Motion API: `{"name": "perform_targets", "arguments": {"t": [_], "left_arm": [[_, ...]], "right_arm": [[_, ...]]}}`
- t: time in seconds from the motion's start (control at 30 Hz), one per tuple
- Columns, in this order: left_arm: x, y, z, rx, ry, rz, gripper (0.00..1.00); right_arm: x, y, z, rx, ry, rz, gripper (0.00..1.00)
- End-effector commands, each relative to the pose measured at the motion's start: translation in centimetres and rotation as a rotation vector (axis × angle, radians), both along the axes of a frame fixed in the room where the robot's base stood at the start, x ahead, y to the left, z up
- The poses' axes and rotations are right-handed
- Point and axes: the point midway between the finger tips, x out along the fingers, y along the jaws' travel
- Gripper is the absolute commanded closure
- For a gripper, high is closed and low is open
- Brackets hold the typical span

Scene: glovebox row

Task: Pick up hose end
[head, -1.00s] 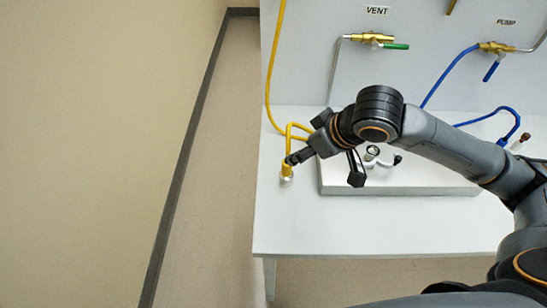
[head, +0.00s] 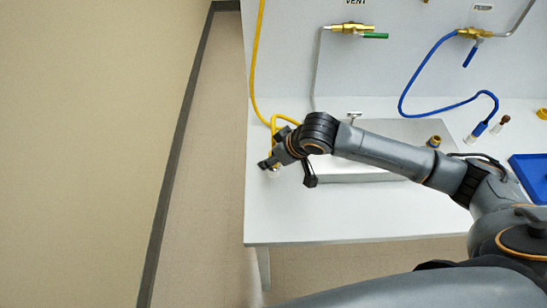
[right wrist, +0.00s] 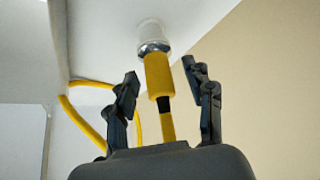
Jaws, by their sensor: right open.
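The yellow hose end (right wrist: 158,75) shows in the right wrist view, with a shiny metal collar and a whitish translucent piece at its far end against the white bench. My right gripper (right wrist: 160,70) is open, one finger on either side of the yellow sleeve, with visible gaps. In the head view my right gripper (head: 269,163) is at the bench's left side and hides most of that hose end. The yellow hose (head: 254,70) hangs down the back panel and loops behind the gripper. My left gripper is not in view.
A low pale block (head: 370,172) lies under my right arm. A blue hose (head: 425,75) with its own end (head: 480,129) lies to the right, near a small brown-topped vial (head: 504,120) and a blue tray (head: 530,175). The bench front (head: 340,220) is clear.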

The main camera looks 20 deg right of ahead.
Motion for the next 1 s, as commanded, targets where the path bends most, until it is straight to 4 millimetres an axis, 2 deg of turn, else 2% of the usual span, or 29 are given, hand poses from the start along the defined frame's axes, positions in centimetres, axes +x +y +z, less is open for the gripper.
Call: {"name": "perform_targets", "arguments": {"t": [0.17, 0.27, 0.43, 0.8, 1.0], "left_arm": [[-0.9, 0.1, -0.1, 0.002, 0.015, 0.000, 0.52], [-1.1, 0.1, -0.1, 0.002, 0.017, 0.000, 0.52], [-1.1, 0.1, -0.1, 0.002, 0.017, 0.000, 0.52], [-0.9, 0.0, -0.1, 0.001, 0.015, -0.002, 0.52], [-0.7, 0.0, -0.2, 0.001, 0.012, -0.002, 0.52]], "right_arm": [[0.0, 0.0, 0.0, 0.000, 0.000, 0.000, 0.47], [0.0, 0.0, 0.0, 0.000, 0.000, 0.000, 0.64], [0.0, 0.0, 0.0, 0.000, 0.000, 0.000, 0.98], [0.1, 0.0, 0.2, 0.001, -0.003, 0.000, 1.00], [0.2, 0.0, 1.9, 0.003, -0.007, -0.001, 1.00]]}}
